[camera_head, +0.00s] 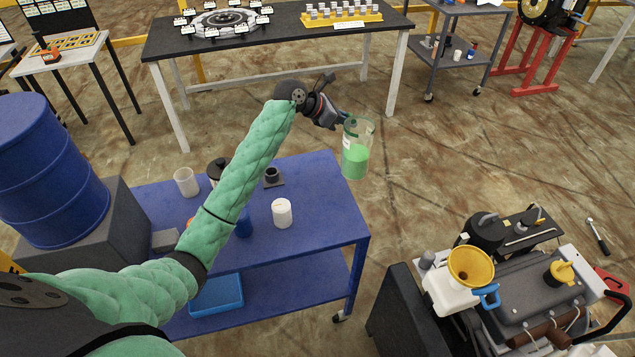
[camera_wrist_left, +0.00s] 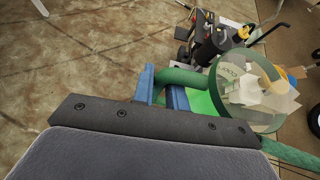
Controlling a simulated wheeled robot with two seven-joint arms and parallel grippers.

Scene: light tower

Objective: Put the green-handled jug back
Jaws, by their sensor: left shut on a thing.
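The green-handled jug (camera_head: 357,150) is a clear jug with green liquid in its lower part. My left gripper (camera_head: 345,118) is shut on its handle and holds it in the air, just past the right far corner of the blue cart. In the left wrist view the jug (camera_wrist_left: 248,92) is seen from above, with the blue fingers of the gripper (camera_wrist_left: 162,88) on either side of its green handle. The blue cart (camera_head: 330,205) stands below the arm. My right gripper is not in view.
On the cart are a white canister (camera_head: 282,213), a clear cup (camera_head: 187,181), a small black part (camera_head: 272,176) and a blue item partly behind my arm. An engine with a yellow funnel (camera_head: 470,266) stands at right. The cart's right side is bare.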

